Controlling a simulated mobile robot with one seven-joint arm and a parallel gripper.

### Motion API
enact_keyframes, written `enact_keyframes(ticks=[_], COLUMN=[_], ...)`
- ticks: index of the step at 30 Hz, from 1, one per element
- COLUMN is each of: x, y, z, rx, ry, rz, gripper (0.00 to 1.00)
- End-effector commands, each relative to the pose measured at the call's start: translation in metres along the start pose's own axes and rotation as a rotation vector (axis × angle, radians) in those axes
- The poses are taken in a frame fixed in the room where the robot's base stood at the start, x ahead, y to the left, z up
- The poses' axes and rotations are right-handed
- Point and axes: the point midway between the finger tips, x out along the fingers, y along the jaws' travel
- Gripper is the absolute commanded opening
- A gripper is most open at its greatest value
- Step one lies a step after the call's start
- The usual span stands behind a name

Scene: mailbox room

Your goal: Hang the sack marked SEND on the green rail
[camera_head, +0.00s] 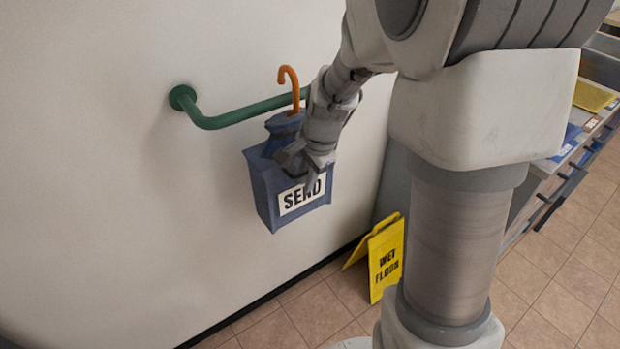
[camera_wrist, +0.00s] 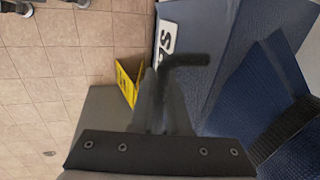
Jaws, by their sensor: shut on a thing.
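The blue sack (camera_head: 262,190) with a white SEND label (camera_head: 288,199) hangs roughly upright in front of the wall. Its orange hook (camera_head: 288,73) rises from the top, with the bend above the green rail (camera_head: 240,113) and the shank crossing in front of it. The hook's tip points left and ends above the rail in the picture; I cannot tell whether they touch. My gripper (camera_head: 290,158) is shut on the sack's front, just above the label. In the wrist view, the fingers (camera_wrist: 165,105) meet at a dark bar (camera_wrist: 187,61) beside the blue cloth (camera_wrist: 228,60).
A yellow wet floor sign (camera_head: 385,260) stands on the tiles near the wall, below and right of the sack. Shelves with trays (camera_head: 590,95) stand at the far right. The wall left of the rail is bare. My arm hides the rail's right part.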

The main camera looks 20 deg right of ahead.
Motion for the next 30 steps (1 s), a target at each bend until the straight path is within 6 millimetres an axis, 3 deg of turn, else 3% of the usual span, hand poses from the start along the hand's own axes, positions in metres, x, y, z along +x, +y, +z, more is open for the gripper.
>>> enact_keyframes(ticks=[12,27,28,30], x=[0.029,0.033,0.033,0.033], y=[0.008,0.009,0.009,0.009], z=[-0.001,-0.001,-0.001,-0.001], rx=[0.001,0.001,0.001,0.001], ry=[0.002,0.002,0.002,0.002], rz=[-0.003,-0.003,-0.003,-0.003], gripper=[0.00,0.00,0.20,0.32])
